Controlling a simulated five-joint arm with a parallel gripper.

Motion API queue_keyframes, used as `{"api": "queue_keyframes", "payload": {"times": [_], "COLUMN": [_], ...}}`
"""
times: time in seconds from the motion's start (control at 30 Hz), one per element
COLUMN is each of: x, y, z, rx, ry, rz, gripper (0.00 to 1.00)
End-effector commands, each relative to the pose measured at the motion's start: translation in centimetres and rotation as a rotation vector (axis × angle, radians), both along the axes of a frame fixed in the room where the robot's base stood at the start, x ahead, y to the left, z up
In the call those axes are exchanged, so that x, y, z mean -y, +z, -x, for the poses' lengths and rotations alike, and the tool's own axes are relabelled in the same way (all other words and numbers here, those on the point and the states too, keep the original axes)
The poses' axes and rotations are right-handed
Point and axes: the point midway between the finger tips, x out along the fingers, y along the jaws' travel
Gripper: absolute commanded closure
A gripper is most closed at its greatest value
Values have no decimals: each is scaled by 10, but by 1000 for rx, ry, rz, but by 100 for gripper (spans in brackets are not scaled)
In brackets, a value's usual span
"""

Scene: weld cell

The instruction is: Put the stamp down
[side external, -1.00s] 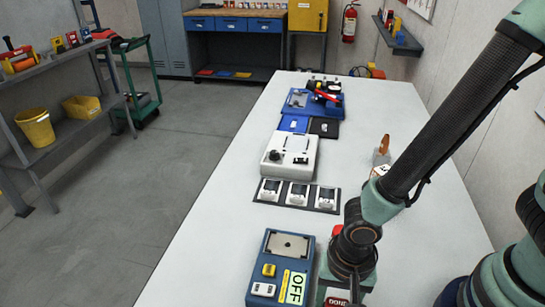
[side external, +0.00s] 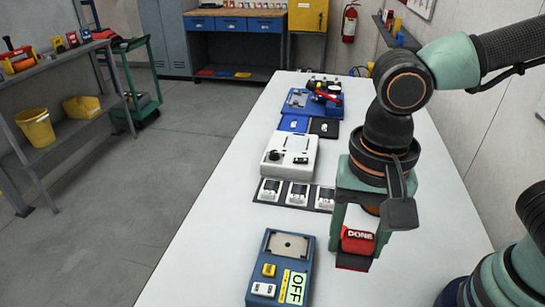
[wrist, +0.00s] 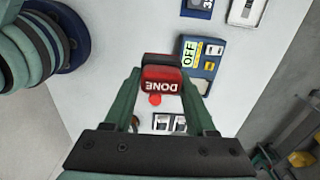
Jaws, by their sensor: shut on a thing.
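The stamp (side external: 357,241) is a red block with a white DONE label and a dark red lower part. My gripper (side external: 357,238) is shut on it, one finger on each side, and holds it upright over the white table. In the wrist view the stamp (wrist: 162,82) sits between the fingertips of my gripper (wrist: 162,86), with its label upside down. It appears raised off the table, but the exact gap beneath it cannot be told.
A blue box (side external: 272,285) with an OFF label stands left of the stamp. White devices (side external: 297,194) on a dark strip and a white unit (side external: 290,155) lie beyond. A red round spot (wrist: 155,99) shows near the stamp. The table (side external: 425,250) is clear at right.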

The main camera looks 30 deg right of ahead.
Motion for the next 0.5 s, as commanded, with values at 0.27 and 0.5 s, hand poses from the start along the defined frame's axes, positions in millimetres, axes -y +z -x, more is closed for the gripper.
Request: {"api": "queue_keyframes", "payload": {"times": [0.27,0.5], "x": [-10,-42], "y": [25,49], "z": [-15,-65], "rx": [0,-2], "ry": [-66,-292], "rz": [0,1], "gripper": [100,100]}}
